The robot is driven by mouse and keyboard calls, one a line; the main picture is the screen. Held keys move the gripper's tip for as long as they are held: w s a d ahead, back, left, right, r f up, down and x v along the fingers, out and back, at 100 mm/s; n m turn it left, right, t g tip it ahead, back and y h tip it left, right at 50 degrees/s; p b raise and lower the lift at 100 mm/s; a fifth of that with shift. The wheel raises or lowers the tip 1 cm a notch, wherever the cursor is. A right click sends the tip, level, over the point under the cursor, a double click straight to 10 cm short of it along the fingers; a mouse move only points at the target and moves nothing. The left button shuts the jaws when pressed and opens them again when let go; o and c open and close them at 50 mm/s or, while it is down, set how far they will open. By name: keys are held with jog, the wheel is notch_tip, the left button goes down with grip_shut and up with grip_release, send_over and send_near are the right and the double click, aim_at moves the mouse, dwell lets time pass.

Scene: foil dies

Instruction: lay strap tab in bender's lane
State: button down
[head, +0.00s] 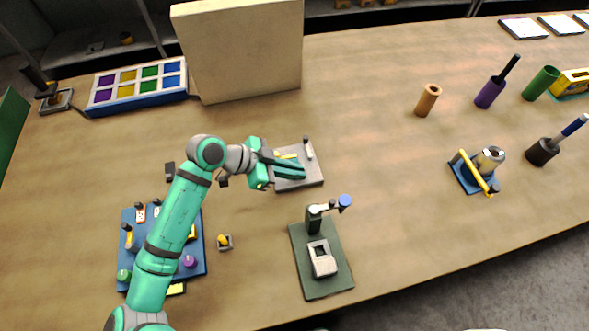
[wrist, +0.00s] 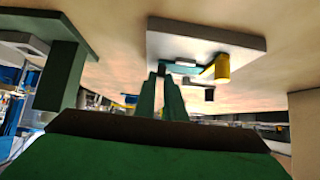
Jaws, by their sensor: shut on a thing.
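My gripper (head: 290,170) is low over a pale grey plate fixture (head: 313,181), most likely the bender. The fixture carries an upright pin with a dark top, a yellow part and a teal strip. My gripper's fingers (wrist: 166,92) reach toward the grey plate (wrist: 245,43) in the wrist view, where the scene appears upside down. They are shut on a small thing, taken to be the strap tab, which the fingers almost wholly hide. The yellow post (wrist: 217,69) stands just right of the fingertips. I cannot tell whether the tab touches the lane.
A dark green base with a lever tool (head: 322,285) stands in front of the fixture. A blue tray (head: 128,215) of small parts is at left, partly behind my arm. A tan box (head: 245,50) stands behind.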

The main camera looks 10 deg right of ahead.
jog(key=c, duration=1.8)
grip_release()
jog(key=v, duration=1.2)
